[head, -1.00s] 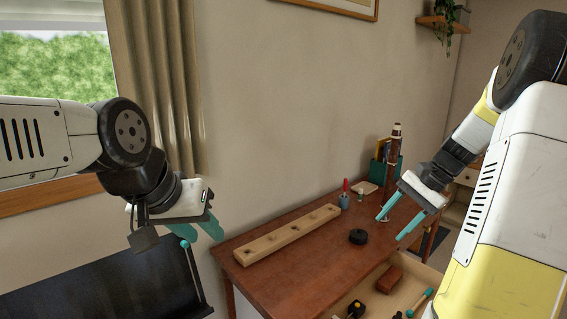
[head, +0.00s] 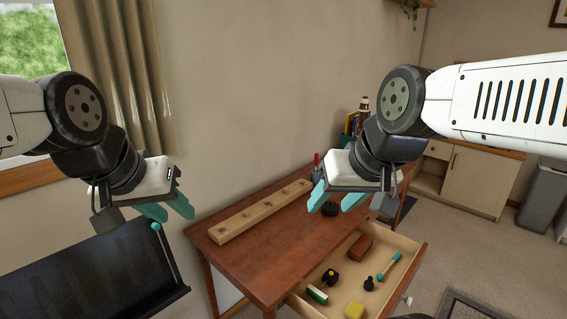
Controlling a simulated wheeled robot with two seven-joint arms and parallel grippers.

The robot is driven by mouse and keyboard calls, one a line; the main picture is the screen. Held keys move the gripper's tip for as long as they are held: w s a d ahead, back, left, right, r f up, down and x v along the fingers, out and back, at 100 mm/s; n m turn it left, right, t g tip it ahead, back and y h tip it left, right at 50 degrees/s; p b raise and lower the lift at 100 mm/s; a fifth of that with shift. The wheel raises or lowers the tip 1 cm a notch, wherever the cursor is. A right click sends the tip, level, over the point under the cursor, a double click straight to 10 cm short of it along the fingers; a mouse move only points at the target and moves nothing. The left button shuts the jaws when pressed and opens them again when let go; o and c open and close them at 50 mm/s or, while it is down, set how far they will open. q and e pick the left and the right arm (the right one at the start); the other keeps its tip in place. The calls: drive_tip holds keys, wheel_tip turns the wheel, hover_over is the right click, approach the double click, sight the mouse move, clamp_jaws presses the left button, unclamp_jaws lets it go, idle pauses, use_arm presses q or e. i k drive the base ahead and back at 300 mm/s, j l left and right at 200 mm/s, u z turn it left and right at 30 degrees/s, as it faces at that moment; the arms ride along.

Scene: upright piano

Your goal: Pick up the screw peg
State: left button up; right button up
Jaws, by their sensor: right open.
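An open drawer (head: 409,262) under the desk holds several small items. A small black peg-like piece (head: 369,284) stands in it and may be the screw peg; it is too small to be sure. My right gripper (head: 331,207) is open and empty, with teal fingers pointing down above the desk, behind and above the drawer. My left gripper (head: 174,212) hangs open and empty at the left, beside the desk's left end and far from the drawer.
On the desk (head: 262,262) lie a wooden strip with holes (head: 258,212) and a black round piece (head: 330,209). The drawer also holds a brown block (head: 360,247), a teal-ended tool (head: 389,266), a black-and-yellow item (head: 330,277), a green-and-white brush (head: 317,294) and a yellow block (head: 354,310).

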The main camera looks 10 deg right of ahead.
sight(369, 285)
drive_tip(key=k+l+z, duration=0.1)
drive_tip(key=z, duration=0.3)
drive_tip(key=l+z, duration=0.2)
drive_tip(key=z, duration=0.15)
drive_tip(key=l+z, duration=0.2)
drive_tip(key=z, duration=0.2)
drive_tip(key=k+l, duration=0.05)
